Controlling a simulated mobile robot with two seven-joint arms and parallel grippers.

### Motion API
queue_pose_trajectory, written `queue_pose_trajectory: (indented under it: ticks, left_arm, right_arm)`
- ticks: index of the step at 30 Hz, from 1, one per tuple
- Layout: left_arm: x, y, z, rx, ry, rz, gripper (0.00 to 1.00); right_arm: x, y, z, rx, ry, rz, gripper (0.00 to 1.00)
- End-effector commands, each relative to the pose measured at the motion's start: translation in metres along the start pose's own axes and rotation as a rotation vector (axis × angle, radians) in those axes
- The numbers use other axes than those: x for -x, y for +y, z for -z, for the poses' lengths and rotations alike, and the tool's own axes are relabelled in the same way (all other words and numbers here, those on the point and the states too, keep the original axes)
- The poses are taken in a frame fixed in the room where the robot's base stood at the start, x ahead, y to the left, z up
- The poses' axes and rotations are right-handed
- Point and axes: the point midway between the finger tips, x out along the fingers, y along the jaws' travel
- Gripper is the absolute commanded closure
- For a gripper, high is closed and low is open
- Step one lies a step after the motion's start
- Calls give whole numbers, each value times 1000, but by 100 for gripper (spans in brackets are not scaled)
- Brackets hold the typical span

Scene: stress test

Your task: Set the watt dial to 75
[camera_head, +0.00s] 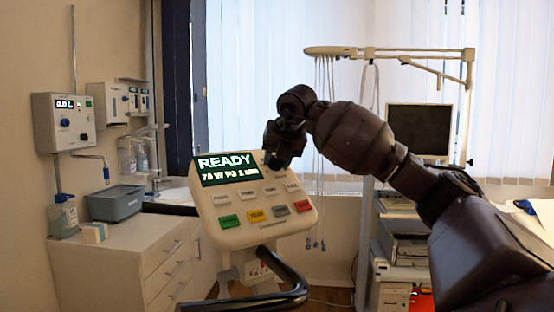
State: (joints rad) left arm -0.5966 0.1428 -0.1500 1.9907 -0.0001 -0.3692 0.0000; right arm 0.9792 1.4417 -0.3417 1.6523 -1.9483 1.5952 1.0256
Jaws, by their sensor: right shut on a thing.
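The cream console (256,232) stands in the middle on a post. Its dark screen (227,169) reads READY, with a smaller line below that looks like 75 W P3 1 MIN; the small digits are blurred. My right gripper (274,158) is at the console's upper right corner, beside the screen, with its fingers pointing down to the panel. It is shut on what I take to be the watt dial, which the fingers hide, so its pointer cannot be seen. My left gripper is not in view.
Grey buttons and a row of coloured buttons (257,215) sit below the screen. A dark curved bar (287,296) is in front of the console. A white cabinet (140,250) is at left, and a dark monitor (419,131) on a cart stands behind my right arm.

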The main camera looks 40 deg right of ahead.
Motion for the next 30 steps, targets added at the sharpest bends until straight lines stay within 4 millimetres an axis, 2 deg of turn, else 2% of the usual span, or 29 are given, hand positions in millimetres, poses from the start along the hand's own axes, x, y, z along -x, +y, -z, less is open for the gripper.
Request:
queue_pose_trajectory:
  ticks: [12,13,15,24,30]
  left_arm:
    - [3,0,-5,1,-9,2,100]
    - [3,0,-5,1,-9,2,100]
    - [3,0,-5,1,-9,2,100]
    - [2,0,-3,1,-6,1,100]
    - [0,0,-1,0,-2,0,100]
  right_arm:
    - [1,0,-1,-7,-3,-1,84]
    - [1,0,-1,-7,-3,-1,56]
    - [1,0,-1,-6,-2,-1,50]
    - [3,0,-1,-5,-1,-1,50]
    - [25,0,-1,-6,-3,-1,50]
